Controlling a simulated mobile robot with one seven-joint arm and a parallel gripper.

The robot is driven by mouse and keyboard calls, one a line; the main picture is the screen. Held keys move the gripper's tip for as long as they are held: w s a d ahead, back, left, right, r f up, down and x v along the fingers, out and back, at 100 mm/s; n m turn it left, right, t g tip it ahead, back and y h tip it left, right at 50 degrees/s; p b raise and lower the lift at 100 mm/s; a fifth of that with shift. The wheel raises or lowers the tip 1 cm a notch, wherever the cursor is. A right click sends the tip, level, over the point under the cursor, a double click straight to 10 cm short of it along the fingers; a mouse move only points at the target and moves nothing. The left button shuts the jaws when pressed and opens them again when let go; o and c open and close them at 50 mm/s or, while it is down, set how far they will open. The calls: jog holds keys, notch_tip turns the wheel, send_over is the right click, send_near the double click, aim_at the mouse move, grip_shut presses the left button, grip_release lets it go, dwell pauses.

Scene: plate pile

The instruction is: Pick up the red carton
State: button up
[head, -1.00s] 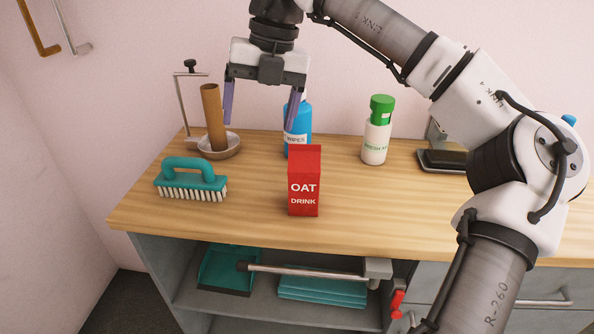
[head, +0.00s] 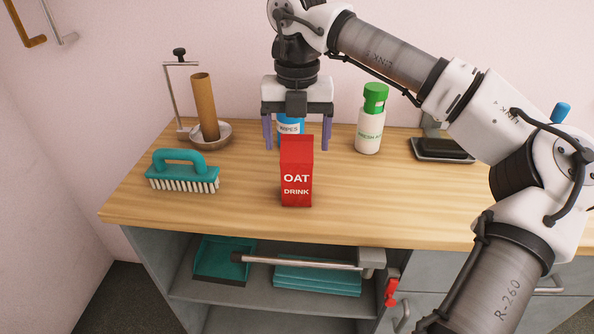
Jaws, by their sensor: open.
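The red carton (head: 297,172), labelled OAT DRINK, stands upright near the front middle of the wooden counter. My gripper (head: 297,146) is open, with its two purple fingers pointing down. In the picture the fingers lie on either side of the carton's top. I cannot tell whether they are above the carton or behind it. No contact shows, and nothing is held.
A blue wipes container (head: 290,126) stands behind the carton, mostly hidden. A green-capped bottle (head: 369,124) is at the back right. A teal brush (head: 182,173) lies left, and a brown tube (head: 204,105) stands in a dish behind it. The wooden counter (head: 380,205) is clear right of the carton.

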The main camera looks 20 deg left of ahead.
notch_tip(320, 180, down, 4)
jog(key=shift+r, duration=0.25)
jog(key=c, duration=1.1)
jog(key=shift+o, duration=0.2)
jog(key=shift+r, duration=0.15)
notch_tip(320, 180, up, 20)
jog(key=p, duration=0.3)
